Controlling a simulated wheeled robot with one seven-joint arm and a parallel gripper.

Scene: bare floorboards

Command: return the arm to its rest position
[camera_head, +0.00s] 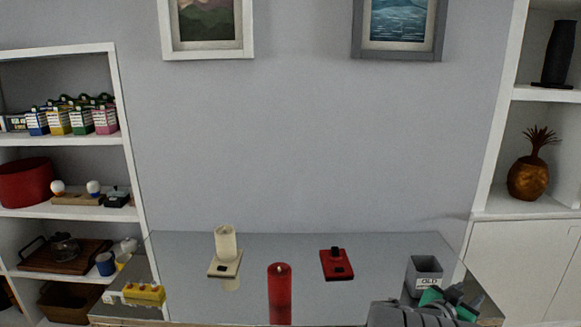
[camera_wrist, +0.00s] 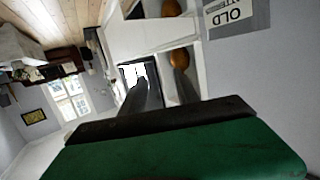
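My gripper (camera_head: 450,298) is at the lower right of the head view, just in front of the grey bin and close to the table's right end. Dark arm parts and green pieces show there. In the wrist view a large green piece (camera_wrist: 180,150) with a dark strip along its edge fills the bottom. I cannot tell whether it is part of the gripper or something held. The space between the fingertips is not clear in either view.
A grey bin (camera_head: 424,272) labelled "OLD" stands on the grey table (camera_head: 300,245). A red candle (camera_head: 280,295), cream candle (camera_head: 225,244), red device (camera_head: 337,265) and yellow object (camera_head: 143,293) stand further left. Shelves (camera_head: 60,140) flank the table; the air above it is clear.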

